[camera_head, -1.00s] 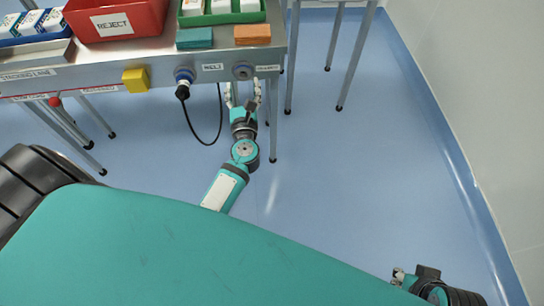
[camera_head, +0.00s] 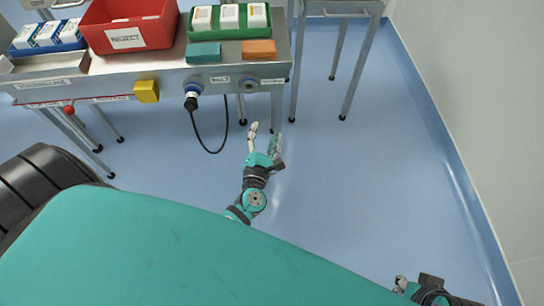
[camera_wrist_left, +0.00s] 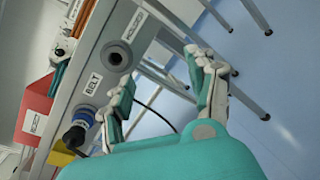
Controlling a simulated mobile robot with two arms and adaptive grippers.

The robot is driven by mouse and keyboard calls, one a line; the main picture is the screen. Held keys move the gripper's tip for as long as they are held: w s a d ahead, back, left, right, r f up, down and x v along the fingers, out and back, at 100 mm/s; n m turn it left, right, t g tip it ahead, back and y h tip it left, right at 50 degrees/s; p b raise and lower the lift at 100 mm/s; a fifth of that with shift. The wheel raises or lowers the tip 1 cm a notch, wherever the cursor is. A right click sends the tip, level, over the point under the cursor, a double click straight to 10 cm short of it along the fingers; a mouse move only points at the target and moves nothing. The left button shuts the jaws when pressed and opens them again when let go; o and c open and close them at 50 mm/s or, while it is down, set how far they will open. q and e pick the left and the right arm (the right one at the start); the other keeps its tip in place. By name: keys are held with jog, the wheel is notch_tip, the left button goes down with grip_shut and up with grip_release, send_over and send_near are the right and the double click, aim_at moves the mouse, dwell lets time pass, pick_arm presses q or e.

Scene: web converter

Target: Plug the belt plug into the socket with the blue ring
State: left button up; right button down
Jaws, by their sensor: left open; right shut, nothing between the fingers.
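The black belt plug (camera_head: 191,103) sits at the socket with the blue ring (camera_head: 193,89), on the table's front panel beside the BELT label. Its black cable hangs in a loop below. In the left wrist view the plug (camera_wrist_left: 75,136) is at the blue ring (camera_wrist_left: 84,118); how deep it sits I cannot tell. A grey round socket (camera_head: 249,85) to the right is empty; it also shows in the left wrist view (camera_wrist_left: 117,57). My left gripper (camera_head: 263,137) is open and empty, in front of and apart from the panel. My right gripper (camera_head: 401,282) is shut and empty, low at the right.
On the table (camera_head: 110,83) stand a red REJECT bin (camera_head: 125,38), a green tray (camera_head: 229,28) of boxes, and teal (camera_head: 203,52) and orange (camera_head: 259,49) blocks. A yellow box (camera_head: 146,91) and a red knob (camera_head: 69,110) are on the front. The floor at right is clear.

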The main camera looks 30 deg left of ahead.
pick_arm(q)
jog(key=s+d+f+m+g+h+p, duration=0.1)
jog(key=s+d+f+m+h+p, duration=0.1)
jog(key=f+m, duration=0.3)
jog(key=s+d+f+m+g+h+p, duration=0.2)
jog(key=f+m, duration=0.4)
jog(key=m, duration=0.3)
jog(key=s+d+h+p, duration=0.1)
jog(key=s+d, duration=0.1)
jog(key=shift+s+f+m, duration=0.2)
jog(key=shift+s+m, duration=0.1)
jog(key=shift+s, duration=0.05)
pick_arm(e)
notch_tip(320, 180, up, 6)
